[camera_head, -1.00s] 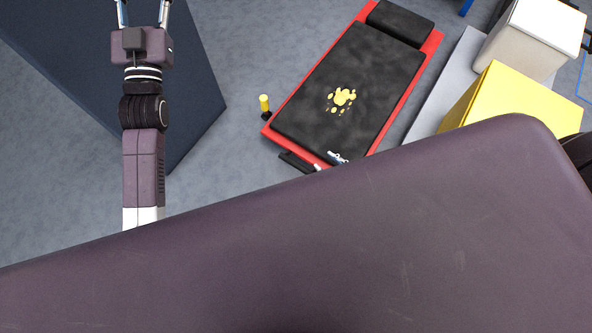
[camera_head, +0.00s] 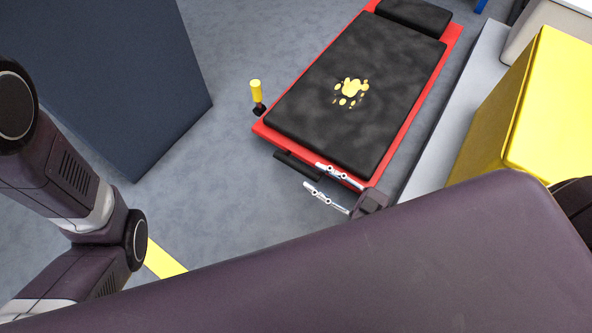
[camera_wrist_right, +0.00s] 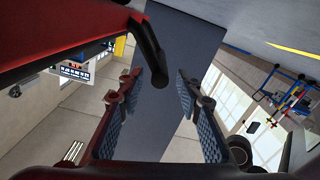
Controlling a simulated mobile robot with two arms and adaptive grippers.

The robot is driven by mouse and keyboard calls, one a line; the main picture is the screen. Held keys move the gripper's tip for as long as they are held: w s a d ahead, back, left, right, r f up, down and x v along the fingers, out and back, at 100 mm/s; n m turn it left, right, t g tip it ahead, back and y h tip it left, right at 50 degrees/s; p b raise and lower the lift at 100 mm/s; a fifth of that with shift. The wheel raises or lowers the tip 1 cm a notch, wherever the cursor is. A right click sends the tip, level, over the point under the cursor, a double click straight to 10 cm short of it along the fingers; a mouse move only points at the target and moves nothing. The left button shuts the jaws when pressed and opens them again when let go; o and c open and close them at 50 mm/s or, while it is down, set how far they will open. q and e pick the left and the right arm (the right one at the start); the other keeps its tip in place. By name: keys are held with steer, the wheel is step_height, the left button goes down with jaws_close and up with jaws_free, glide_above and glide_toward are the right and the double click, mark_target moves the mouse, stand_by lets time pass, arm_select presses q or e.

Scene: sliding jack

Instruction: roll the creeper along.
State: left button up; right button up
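The creeper (camera_head: 345,95) is a red-edged board with a black pad and a yellow paw print, lying on the floor in the head view. A short black handle bar (camera_head: 297,165) sticks out at its near end. My right gripper (camera_head: 311,175) is open at that near end, its fingertips pointing at the bar. In the right wrist view the bar (camera_wrist_right: 150,48) hangs from the red frame (camera_wrist_right: 60,32), in line with the gap between my open fingers (camera_wrist_right: 155,88). Whether it lies between them I cannot tell. My left arm shows at the left, but its gripper is out of view.
A yellow-handled object (camera_head: 256,92) stands by the creeper's left near corner. A dark blue block (camera_head: 100,80) is at the left. A yellow box (camera_head: 540,110) and a grey slab (camera_head: 455,110) line the right side. Grey floor is open left of the creeper.

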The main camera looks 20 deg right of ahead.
mark_target(296, 164)
steer(key=shift+w+a+f, duration=0.2)
steer(key=shift+w+f, duration=0.05)
steer(key=shift+w, duration=0.1)
steer(key=b+x, duration=0.3)
steer(key=x, duration=0.3)
steer(key=shift+w+a+r, duration=0.1)
steer(key=shift+w+a, duration=0.15)
steer(key=shift+c, duration=0.7)
jaws_close()
